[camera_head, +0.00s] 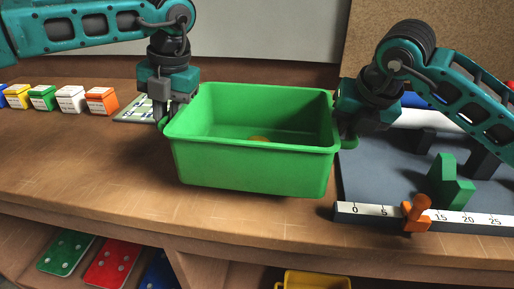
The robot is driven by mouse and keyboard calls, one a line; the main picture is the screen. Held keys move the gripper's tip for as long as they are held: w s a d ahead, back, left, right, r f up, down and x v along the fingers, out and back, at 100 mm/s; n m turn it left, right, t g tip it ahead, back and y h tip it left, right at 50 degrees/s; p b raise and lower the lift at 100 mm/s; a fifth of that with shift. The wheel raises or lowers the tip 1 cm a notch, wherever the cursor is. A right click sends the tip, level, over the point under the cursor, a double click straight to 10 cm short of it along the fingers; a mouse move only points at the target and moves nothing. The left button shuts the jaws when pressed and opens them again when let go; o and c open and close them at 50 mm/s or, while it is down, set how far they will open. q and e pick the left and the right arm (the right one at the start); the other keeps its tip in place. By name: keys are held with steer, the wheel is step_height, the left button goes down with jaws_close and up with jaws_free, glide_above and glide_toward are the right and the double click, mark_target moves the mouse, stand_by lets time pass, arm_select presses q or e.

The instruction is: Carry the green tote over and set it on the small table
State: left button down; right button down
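The green tote (250,165) is upright over the wooden bench, near its front edge. A small yellow-orange item shows inside it. I cannot tell whether its base touches the bench. My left gripper (162,118) points down at the tote's left rim, its fingers close to the corner there. My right gripper (347,138) is at the tote's right end, by a green handle or lip. The fingers on both sides are small and partly hidden, so their grasp is unclear. No small table is clearly in view.
Several coloured boxes (70,99) stand at the back left. A dark board with a numbered ruler (450,217), an orange marker (416,213) and green blocks (447,184) lies to the right. A yellow bin (316,281) and coloured plates (112,262) are below the bench. The bench's left front is clear.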

arm_select(q)
steer(key=shift+r, duration=0.2)
arm_select(e)
steer(key=shift+r, duration=0.2)
stand_by(0.3)
